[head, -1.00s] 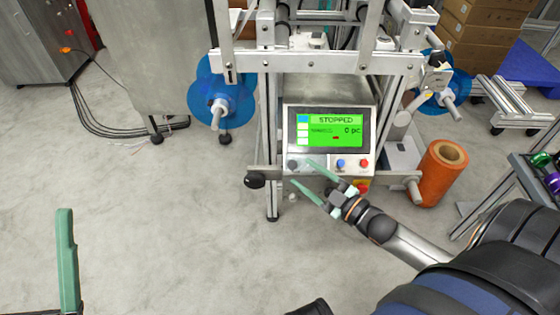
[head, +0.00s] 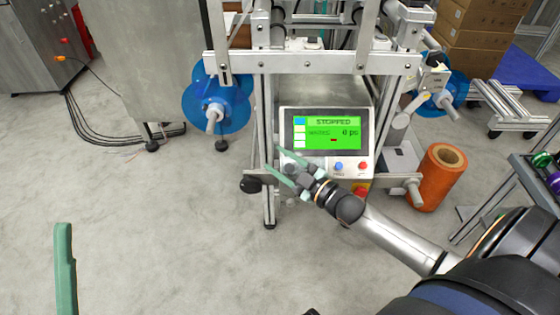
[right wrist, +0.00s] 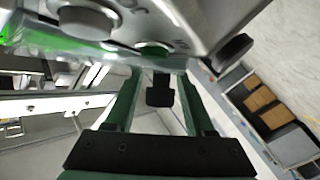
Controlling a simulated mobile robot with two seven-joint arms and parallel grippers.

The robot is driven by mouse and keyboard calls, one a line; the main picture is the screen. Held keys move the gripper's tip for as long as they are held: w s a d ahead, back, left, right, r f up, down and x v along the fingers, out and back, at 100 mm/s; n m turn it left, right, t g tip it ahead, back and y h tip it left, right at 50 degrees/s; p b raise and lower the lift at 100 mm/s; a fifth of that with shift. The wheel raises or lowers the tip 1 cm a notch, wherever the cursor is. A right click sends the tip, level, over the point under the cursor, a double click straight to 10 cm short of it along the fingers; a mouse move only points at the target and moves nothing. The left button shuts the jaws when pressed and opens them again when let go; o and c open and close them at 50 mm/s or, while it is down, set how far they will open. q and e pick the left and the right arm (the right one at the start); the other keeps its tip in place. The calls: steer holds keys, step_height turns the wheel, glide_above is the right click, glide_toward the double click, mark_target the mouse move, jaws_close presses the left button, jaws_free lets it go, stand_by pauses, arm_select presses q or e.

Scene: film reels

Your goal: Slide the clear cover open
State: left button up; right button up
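The machine's metal frame (head: 310,62) stands at the centre, with a control panel (head: 327,145) reading "STOPPED". My right gripper (head: 273,160) is open at the panel's lower left edge, fingers pointing up and left. In the right wrist view a small black block (right wrist: 160,92) shows between its two green fingers; I cannot tell whether they touch it. A black round knob (head: 250,184) is just left of the fingertips. Only one green finger of my left gripper (head: 65,270) shows, at lower left.
A blue reel (head: 235,105) is on the machine's left and another blue reel (head: 455,90) on its right. An orange roll (head: 435,180) stands on the floor at right. Grey buttons (right wrist: 85,22) are close above my right fingers.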

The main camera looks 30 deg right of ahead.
jaws_close()
stand_by(1.2)
